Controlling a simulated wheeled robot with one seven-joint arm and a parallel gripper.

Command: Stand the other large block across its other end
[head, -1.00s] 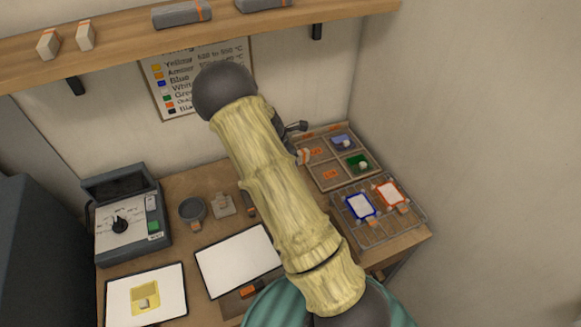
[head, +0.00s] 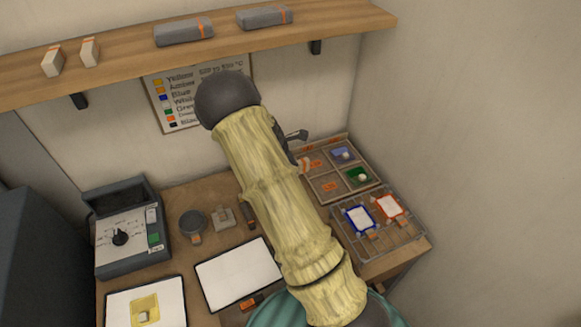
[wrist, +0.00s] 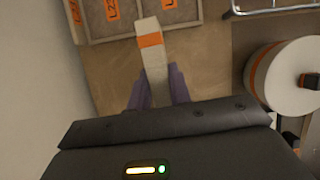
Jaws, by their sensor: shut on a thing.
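My gripper (wrist: 156,82) is shut on a pale block (wrist: 153,62) with an orange band, its purple fingers on either side of it. In the wrist view the block points away from my gripper toward the labelled tray (wrist: 127,30). In the head view the block (head: 304,165) shows beside my arm, at the left side of that tray (head: 322,198). I cannot tell whether it touches anything below. Two pale blocks with orange bands, a left one (head: 53,61) and a right one (head: 90,52), stand on the wall shelf (head: 130,52).
The tray holds a blue piece (head: 342,153) and a green piece (head: 356,175). A wire rack (head: 393,243) with two framed white panels stands in front. A kiln-like box (head: 125,240), a dark pot (head: 193,224) and a white sheet (head: 238,273) are left of my arm.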

